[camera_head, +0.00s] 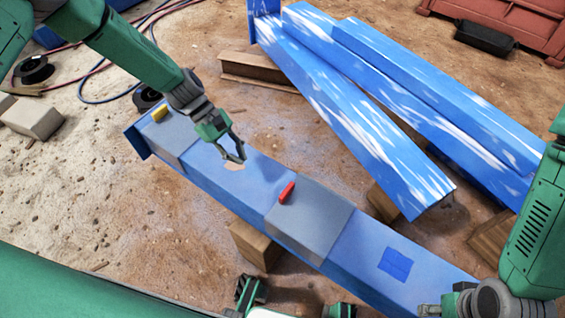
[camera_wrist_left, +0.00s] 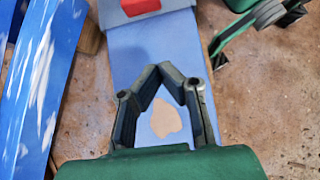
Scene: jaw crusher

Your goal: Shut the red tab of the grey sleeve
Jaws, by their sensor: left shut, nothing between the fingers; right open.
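The grey sleeve (camera_head: 312,222) wraps around the long blue beam (camera_head: 225,183) near its middle. Its red tab (camera_head: 287,192) sits at the sleeve's upper left edge and looks raised at a slant; how far it stands open is hard to tell. In the left wrist view the red tab (camera_wrist_left: 140,7) and the sleeve (camera_wrist_left: 111,17) are cut by the top edge. My left gripper (camera_head: 240,157) is shut and empty above the beam, left of the tab and apart from it.
A second grey sleeve (camera_head: 172,138) with a yellow tab (camera_head: 160,114) is at the beam's left end. A tan patch (camera_wrist_left: 166,118) and a blue square (camera_head: 394,264) mark the beam. Other blue beams (camera_head: 350,120) lie behind. Wooden blocks (camera_head: 254,246) support the beam.

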